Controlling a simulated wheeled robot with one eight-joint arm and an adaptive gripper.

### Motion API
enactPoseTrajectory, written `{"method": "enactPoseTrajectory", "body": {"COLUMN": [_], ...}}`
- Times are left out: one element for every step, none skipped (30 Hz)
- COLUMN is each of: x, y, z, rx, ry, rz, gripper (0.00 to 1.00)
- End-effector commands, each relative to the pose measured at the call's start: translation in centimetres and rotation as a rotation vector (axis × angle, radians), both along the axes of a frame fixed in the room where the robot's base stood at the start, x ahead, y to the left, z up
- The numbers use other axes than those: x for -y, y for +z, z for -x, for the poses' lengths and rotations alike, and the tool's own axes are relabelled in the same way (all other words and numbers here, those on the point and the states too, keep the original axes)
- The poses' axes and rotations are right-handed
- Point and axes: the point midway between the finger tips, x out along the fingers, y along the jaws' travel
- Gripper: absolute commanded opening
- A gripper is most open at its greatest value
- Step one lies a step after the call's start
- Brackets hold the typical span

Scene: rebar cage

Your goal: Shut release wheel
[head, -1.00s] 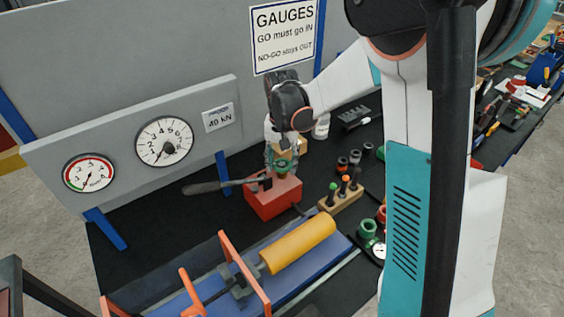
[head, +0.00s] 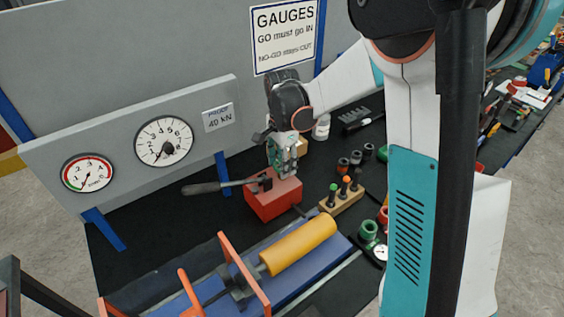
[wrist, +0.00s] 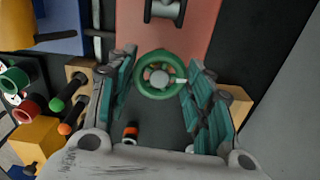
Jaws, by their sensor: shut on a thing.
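The release wheel (wrist: 160,94) is a small green ring with a pale hub and a light mark on its right side, seen in the wrist view on top of the red pump block (head: 272,201). My gripper (wrist: 161,70) has its teal fingers on either side of the wheel, shut on its rim. In the head view my gripper (head: 284,168) points down onto the block and mostly hides the wheel. A pump lever (head: 205,188) with a dark grip sticks out to the left of the block.
A wooden rack (head: 343,202) with green- and orange-topped gauges stands right of the block. A yellow cylinder (head: 298,246) lies in the blue frame in front. Two dials, the larger one (head: 164,141) marked in numbers, are on the grey panel behind.

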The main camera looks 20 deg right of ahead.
Motion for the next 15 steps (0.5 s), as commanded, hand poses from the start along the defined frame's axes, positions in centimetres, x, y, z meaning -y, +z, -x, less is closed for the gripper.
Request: {"method": "enactPoseTrajectory", "body": {"x": [0.00,0.00,0.00,0.00,0.00,0.00,0.00,0.00,0.00,-0.01,-0.01,-0.01,-0.01,-0.01,-0.01], "y": [0.02,0.02,0.02,0.02,0.02,0.02,0.03,0.03,0.03,0.03,0.03,0.03,0.03,0.03,0.03], "z": [-0.05,-0.06,-0.06,-0.06,-0.06,-0.06,-0.06,-0.06,-0.06,-0.07,-0.07,-0.07,-0.07,-0.07,-0.07], "rx": [0.001,0.001,0.001,0.001,0.001,0.001,0.001,0.001,0.001,0.001,0.001,0.001,0.001,0.001,0.001], "ry": [-0.023,-0.037,-0.054,-0.066,-0.075,-0.089,-0.096,-0.103,-0.111,-0.117,-0.121,-0.125,-0.127,-0.129,-0.130], "rz": [0.000,0.000,0.000,0.000,0.000,0.000,0.000,0.000,0.000,0.000,0.000,0.000,0.000,0.000,0.000], "gripper": [0.23,0.23,0.23,0.23,0.23,0.23,0.23,0.23,0.23,0.23,0.23,0.23,0.23,0.23,0.23]}}
